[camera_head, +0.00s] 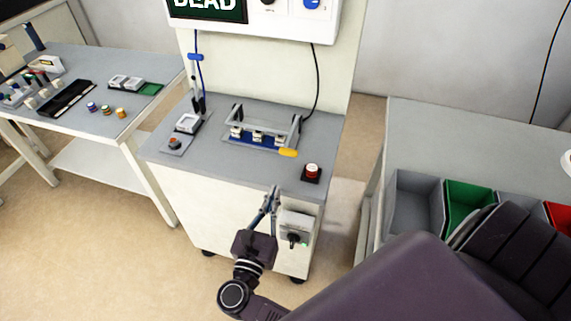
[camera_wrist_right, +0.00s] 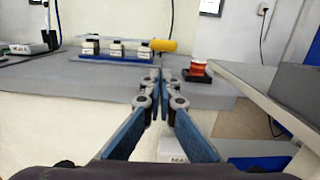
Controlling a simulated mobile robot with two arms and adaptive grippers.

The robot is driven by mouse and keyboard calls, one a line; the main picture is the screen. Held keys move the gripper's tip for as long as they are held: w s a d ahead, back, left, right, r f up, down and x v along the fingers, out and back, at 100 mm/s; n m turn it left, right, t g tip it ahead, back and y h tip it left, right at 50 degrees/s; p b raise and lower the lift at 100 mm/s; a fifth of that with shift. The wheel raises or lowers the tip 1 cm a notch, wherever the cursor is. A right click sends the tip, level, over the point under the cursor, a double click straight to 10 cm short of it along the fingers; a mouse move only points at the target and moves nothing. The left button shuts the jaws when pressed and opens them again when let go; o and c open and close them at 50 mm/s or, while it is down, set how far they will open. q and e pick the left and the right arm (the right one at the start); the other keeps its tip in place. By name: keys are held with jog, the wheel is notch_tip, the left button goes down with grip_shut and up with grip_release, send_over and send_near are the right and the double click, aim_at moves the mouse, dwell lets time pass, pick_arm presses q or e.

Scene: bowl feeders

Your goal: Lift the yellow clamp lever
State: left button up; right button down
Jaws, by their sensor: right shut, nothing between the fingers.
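The yellow clamp lever (camera_head: 289,152) sits at the front right corner of a grey clamp fixture (camera_head: 297,133) on the middle bench. It lies low, roughly level with the bench top. In the right wrist view the yellow lever (camera_wrist_right: 163,45) shows just beyond the fingertips, beside the white blocks. My right gripper (camera_head: 273,190) is shut and empty in front of the bench's front edge, short of the lever and apart from it. Its blue fingers also show in the right wrist view (camera_wrist_right: 160,76). My left gripper is not in view.
A red button (camera_head: 312,170) stands right of the lever, near the bench edge. A small grey device (camera_head: 187,123) stands at the bench's left. A control box (camera_head: 296,225) is on the bench front. Green (camera_head: 466,203) and grey bins stand at the right.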

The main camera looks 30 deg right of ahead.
aim_at(286, 174)
jog(key=shift+s+d+r+m, duration=0.1)
jog(key=shift+s+m, duration=0.05)
jog(key=shift+m, duration=0.25)
jog(key=p+x, duration=0.2)
jog(key=x, duration=0.7)
jog(key=shift+s+r+p, duration=0.1)
jog(key=shift+p, duration=0.3)
jog(key=shift+w+d, duration=0.4)
jog(key=shift+d, duration=0.05)
